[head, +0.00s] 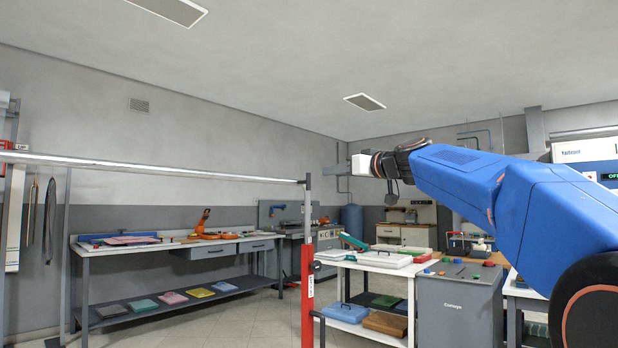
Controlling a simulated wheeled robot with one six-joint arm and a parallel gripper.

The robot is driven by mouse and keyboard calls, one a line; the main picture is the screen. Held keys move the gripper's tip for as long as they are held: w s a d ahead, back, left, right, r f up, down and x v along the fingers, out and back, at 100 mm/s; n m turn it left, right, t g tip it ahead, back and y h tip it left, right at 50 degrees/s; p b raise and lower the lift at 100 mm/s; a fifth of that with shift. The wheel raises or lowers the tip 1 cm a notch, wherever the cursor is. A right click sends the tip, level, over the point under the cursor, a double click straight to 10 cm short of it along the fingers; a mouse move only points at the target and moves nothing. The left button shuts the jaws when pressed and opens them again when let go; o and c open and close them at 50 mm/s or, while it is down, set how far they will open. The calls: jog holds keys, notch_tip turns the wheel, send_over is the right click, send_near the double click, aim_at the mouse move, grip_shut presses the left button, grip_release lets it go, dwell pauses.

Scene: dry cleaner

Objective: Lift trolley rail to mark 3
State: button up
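The trolley rail (150,167) is a long pale bar running from the left edge to a post in the middle of the head view, nearly level. The post (307,265) has a grey upper part and a red lower part with a white label; its marks are too small to read. My gripper (358,165) is in the air right of the post's top, pointing left, apart from the rail in the picture. Its white end shows from the side, so its opening cannot be made out.
A long workbench (170,246) with folded cloths on its lower shelf stands behind the rail. A white table (375,266) with trays and a grey cabinet (458,310) stand at right, below my arm. Tiled floor (250,318) shows left of the post.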

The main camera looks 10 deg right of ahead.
aim_at(308, 180)
jog(key=x, duration=1.3)
jog(key=shift+w+a, duration=0.1)
jog(key=shift+w, duration=0.1)
jog(key=shift+c, duration=0.7)
grip_shut()
